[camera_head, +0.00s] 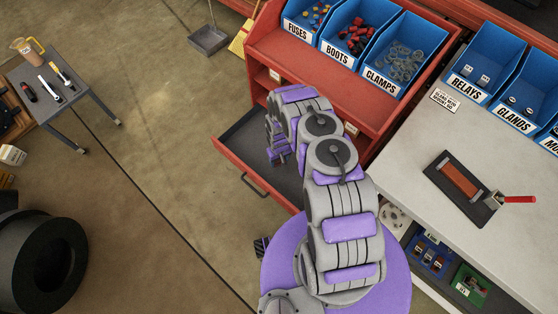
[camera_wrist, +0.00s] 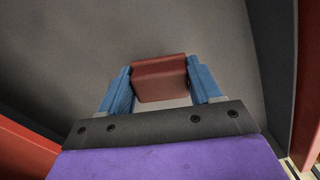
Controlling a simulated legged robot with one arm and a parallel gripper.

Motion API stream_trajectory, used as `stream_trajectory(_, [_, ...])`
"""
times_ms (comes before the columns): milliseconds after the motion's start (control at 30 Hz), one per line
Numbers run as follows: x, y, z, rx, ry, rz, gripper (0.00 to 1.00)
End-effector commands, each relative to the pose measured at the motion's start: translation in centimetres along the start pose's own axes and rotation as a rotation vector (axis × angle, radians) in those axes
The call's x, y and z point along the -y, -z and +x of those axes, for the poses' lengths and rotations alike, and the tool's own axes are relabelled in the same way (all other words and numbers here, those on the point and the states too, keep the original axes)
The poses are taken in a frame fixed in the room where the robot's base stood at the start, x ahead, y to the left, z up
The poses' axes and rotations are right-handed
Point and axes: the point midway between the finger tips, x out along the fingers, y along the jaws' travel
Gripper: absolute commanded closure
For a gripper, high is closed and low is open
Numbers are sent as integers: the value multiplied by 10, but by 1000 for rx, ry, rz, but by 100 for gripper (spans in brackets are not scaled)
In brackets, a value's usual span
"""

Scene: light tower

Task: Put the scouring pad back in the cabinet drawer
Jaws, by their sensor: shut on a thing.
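The cabinet drawer (camera_head: 238,140) is pulled open from the red cabinet, with its grey interior showing in the head view. My gripper (camera_head: 279,160) is over the drawer and partly hidden by my arm. In the wrist view, my gripper (camera_wrist: 160,82) has its two blue fingers shut on a reddish-brown block, which looks like the scouring pad (camera_wrist: 160,72). The grey drawer floor (camera_wrist: 150,30) lies beyond the pad. I cannot tell whether the pad touches the floor.
The red cabinet (camera_head: 290,55) carries blue bins of fuses, boots and clamps. A pale worktop (camera_head: 400,150) at right holds a dark tray (camera_head: 437,187) with a reddish-brown strip and a red-handled tool (camera_head: 515,199). A small grey table (camera_head: 95,90) stands at left. Floor between is clear.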

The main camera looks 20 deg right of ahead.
Motion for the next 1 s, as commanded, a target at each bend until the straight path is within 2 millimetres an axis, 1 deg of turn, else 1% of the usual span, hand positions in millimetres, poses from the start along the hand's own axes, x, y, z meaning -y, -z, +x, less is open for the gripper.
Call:
stream_trajectory(200, [0, 0, -1, 0, 0, -1, 89])
stream_trajectory(600, [0, -1, 11, 3, 0, -1, 89])
stream_trajectory(733, [0, -1, 11, 3, 0, -1, 89])
stream_trajectory(767, [0, -1, 11, 2, 0, -1, 34])
stream_trajectory(1000, [0, -1, 11, 2, 0, -1, 11])
